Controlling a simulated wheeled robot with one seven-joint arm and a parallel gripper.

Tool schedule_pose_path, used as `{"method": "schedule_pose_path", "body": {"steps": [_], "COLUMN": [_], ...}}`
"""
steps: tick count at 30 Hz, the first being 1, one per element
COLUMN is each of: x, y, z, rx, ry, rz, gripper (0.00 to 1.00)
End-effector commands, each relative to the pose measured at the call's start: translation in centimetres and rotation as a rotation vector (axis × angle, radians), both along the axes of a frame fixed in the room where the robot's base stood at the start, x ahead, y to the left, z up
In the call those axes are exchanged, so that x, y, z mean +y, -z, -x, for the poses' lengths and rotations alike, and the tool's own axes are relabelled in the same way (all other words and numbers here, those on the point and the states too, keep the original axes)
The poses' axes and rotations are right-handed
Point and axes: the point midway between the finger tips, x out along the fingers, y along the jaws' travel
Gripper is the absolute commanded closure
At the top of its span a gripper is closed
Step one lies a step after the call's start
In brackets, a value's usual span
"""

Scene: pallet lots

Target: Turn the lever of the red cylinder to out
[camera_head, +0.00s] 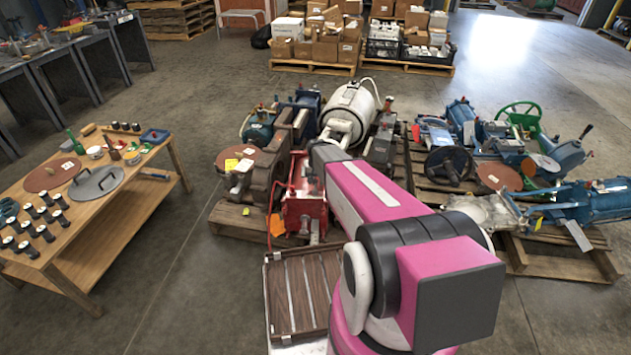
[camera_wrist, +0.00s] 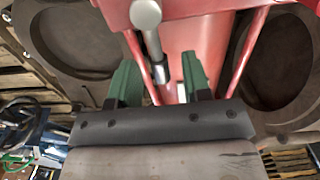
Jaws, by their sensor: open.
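The red cylinder (camera_head: 303,212) stands on the left pallet, partly hidden by my pink arm in the head view. Its red body (camera_wrist: 195,42) fills the upper middle of the wrist view. A grey metal lever (camera_wrist: 153,45) with a round end crosses in front of the red body. My gripper (camera_wrist: 160,80) is open, with its green fingers apart at either side of the lever's lower end. I cannot tell whether a finger touches the lever. My gripper is hidden in the head view.
Dark round castings (camera_wrist: 75,45) flank the red body in the wrist view. A wooden table (camera_head: 100,215) with small parts stands at left. Another pallet (camera_head: 555,262) with blue machines is at right. Open floor lies between table and pallets.

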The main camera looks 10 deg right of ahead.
Motion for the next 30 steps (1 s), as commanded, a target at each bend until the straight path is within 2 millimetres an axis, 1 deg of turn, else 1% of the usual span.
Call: {"method": "schedule_pose_path", "body": {"steps": [8, 9, 11, 12, 22, 26, 30], "x": [0.01, 0.01, 0.01, 0.01, 0.13, 0.42, 0.91], "y": [0.08, 0.08, 0.07, 0.07, 0.06, 0.05, 0.05], "z": [0.0, -0.01, 0.0, 0.0, -0.05, -0.11, -0.17], "rx": [0.0, 0.0, 0.0, 0.0, -0.001, -0.001, -0.001], "ry": [0.0, 0.0, 0.0, 0.0, -0.024, -0.076, -0.165], "rz": [0.0, 0.0, 0.0, 0.0, 0.0, 0.0, 0.0], "gripper": [0.56, 0.69, 0.88, 1.0, 1.0, 1.0, 1.0]}}
